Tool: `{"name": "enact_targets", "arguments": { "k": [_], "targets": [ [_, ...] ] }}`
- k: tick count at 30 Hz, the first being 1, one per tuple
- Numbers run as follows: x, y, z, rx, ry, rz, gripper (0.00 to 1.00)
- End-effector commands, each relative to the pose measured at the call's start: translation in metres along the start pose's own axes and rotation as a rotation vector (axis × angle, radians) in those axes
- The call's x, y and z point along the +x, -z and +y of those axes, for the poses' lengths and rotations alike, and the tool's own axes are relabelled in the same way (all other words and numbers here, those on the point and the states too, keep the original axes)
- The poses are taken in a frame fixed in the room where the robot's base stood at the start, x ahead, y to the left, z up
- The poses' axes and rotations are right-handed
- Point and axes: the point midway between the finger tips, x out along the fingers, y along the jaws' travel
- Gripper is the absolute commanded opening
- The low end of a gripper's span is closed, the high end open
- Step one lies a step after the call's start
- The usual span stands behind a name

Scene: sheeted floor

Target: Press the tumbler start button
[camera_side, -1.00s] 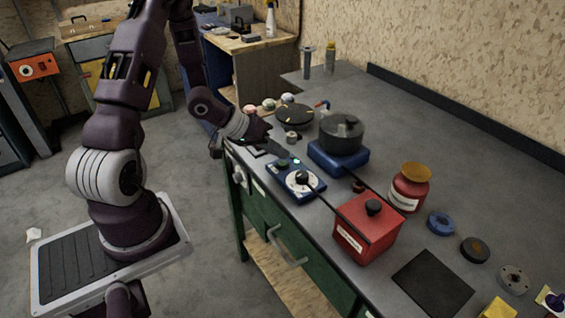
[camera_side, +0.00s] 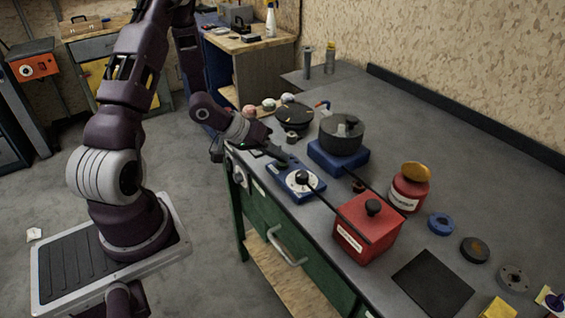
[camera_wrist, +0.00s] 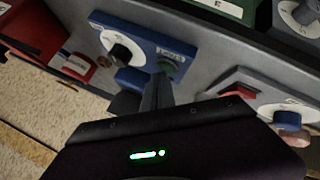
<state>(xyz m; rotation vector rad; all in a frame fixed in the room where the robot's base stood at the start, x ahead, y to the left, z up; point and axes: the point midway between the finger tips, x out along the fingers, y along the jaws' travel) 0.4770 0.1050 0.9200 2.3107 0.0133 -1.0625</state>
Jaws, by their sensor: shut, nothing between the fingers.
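A blue control box (camera_side: 312,191) with a white dial and black knob (camera_side: 302,177) lies near the bench's front edge. It also shows in the wrist view (camera_wrist: 111,24), with a green button (camera_wrist: 166,66) beside a small label. In the side view my gripper hides that button. My gripper (camera_side: 283,158) is shut and empty, tilted down with its tips at the button end of the box. In the wrist view the fingertips (camera_wrist: 161,77) are right at the green button; I cannot tell whether they touch it. A black drum (camera_side: 341,134) sits on a blue base (camera_side: 338,162) behind the box.
A red box (camera_side: 366,228) with a black knob stands to the right, with a red jar (camera_side: 408,193) behind it. A black round plate (camera_side: 295,113) lies beyond my gripper. A grey box with a dial (camera_wrist: 268,98) is near my fingers in the wrist view.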

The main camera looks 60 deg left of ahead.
Motion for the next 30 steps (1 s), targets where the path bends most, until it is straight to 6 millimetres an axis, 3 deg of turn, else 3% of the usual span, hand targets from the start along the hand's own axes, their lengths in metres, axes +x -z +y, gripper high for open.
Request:
{"name": "enact_targets", "arguments": {
  "k": [30],
  "targets": [
    [-0.010,0.007,0.007,0.001,0.001,-0.001,0.00]
  ]
}}
